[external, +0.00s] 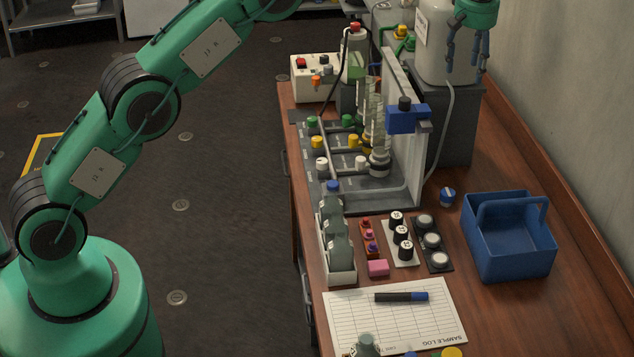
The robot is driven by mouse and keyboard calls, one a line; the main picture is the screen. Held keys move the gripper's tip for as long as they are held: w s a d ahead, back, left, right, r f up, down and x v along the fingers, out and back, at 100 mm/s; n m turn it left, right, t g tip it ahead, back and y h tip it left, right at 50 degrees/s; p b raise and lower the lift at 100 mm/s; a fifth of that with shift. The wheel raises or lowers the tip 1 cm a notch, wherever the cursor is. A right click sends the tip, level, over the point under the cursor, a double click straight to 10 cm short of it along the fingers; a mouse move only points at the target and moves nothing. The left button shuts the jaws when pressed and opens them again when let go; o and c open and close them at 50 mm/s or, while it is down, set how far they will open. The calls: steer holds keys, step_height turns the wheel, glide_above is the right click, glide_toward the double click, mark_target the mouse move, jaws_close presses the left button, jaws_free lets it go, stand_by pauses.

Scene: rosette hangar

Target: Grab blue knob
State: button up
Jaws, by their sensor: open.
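A small round blue knob (447,197) with a pale mark lies on the wooden bench, between the grey bench rack and the blue caddy. My gripper (467,74) is at the top right, in front of or beside the white tank. Its dark fingers point down, apart and empty, well above and behind the knob. No part of my arm covers the knob.
A blue caddy (508,250) with a handle stands to the right of the knob. A grey rack (385,198) with glass columns, coloured valves and a blue clamp (408,118) rises to its left. Black-capped parts (401,236) and round buttons (432,240) lie in front.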

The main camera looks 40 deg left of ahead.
step_height(320, 180, down, 27)
steer(key=shift+r, duration=0.15)
glide_above(448, 192)
steer(key=shift+s+d+f, duration=0.1)
steer(key=shift+f, duration=2.05)
steer(key=shift+s+f, duration=0.1)
steer(key=shift+f, duration=2)
steer(key=shift+f, duration=0.1)
steer(key=shift+w+f, duration=0.2)
steer(key=shift+f, duration=2.3)
steer(key=c, duration=1.2)
